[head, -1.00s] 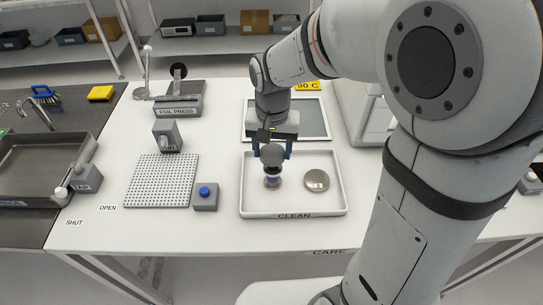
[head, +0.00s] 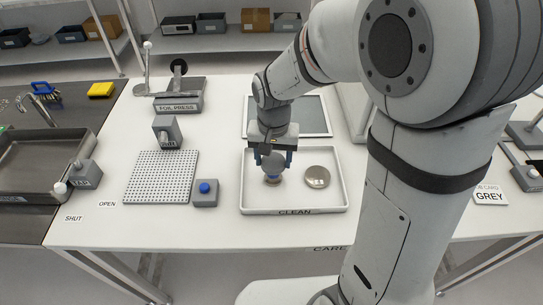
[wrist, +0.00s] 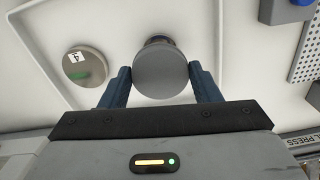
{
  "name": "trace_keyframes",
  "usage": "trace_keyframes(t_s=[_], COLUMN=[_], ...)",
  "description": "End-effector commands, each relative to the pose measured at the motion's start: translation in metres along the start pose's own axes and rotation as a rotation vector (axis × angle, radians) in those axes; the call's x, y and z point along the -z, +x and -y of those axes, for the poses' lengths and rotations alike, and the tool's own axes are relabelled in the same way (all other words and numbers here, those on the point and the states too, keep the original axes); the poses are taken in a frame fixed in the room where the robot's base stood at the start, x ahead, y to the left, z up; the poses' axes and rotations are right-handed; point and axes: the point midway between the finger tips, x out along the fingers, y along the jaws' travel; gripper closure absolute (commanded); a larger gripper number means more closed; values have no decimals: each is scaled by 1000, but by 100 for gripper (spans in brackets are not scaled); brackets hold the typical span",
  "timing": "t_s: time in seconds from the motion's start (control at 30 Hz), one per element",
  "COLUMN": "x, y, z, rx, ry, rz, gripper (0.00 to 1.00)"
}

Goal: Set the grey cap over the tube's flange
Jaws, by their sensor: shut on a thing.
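The grey cap (head: 273,163) is a round, plain disc between the blue fingers of my gripper (head: 273,158). In the wrist view the cap (wrist: 161,74) faces the camera, and my gripper (wrist: 160,80) has one finger on each side of it. The tube (head: 272,180) stands in the white tray, right under the cap. In the wrist view only a bit of the tube (wrist: 159,40) shows past the cap's far edge. The cap hides the flange, so I cannot tell whether the two touch.
The white tray (head: 293,210) marked CLEAN also holds a round metal disc (head: 317,177) to the right. In the wrist view this disc (wrist: 84,66) bears a label and a green mark. A blue-button box (head: 204,192) and a perforated plate (head: 161,178) stand left of the tray.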

Motion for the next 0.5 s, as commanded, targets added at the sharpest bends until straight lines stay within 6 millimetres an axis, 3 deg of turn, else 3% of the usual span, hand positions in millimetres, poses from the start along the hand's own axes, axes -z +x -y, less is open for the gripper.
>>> trace_keyframes(t_s=[0.03, 0.07, 0.1, 0.3, 0.5], x=[0, 0, 0, 0, 0], y=[0, 0, 0, -1, -1], z=[0, 0, 0, 0, 0], rx=[0, 0, 0, 0, 0], ry=[0, 0, 0, 1, 1], rz=[0, 0, 0, 0, 0], gripper=[65, 42, 38, 22, 22])
